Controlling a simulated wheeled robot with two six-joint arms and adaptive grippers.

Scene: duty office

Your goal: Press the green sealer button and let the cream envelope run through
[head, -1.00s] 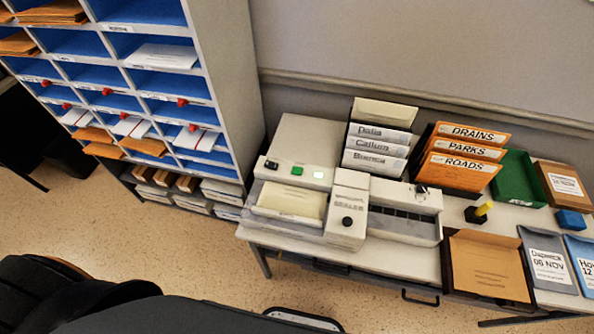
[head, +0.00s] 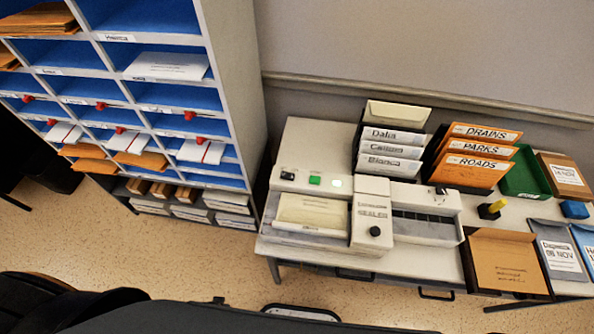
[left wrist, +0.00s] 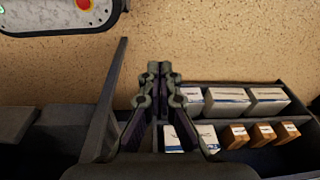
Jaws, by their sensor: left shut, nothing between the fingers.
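The sealer (head: 369,215) stands on the desk against the wall, a pale machine with a dark round knob. Its green button (head: 314,180) is on the back panel at the left, beside a lit white lamp (head: 336,183). The cream envelope (head: 313,211) lies flat on the sealer's left feed bed, left of the middle housing. My left gripper (left wrist: 158,70) shows only in the left wrist view, shut and empty, with the floor and low boxes beyond it. It is away from the button. My right gripper is in neither view.
A pigeonhole cabinet (head: 226,75) with envelopes stands left of the desk. Low boxes (left wrist: 227,100) sit near my left gripper.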

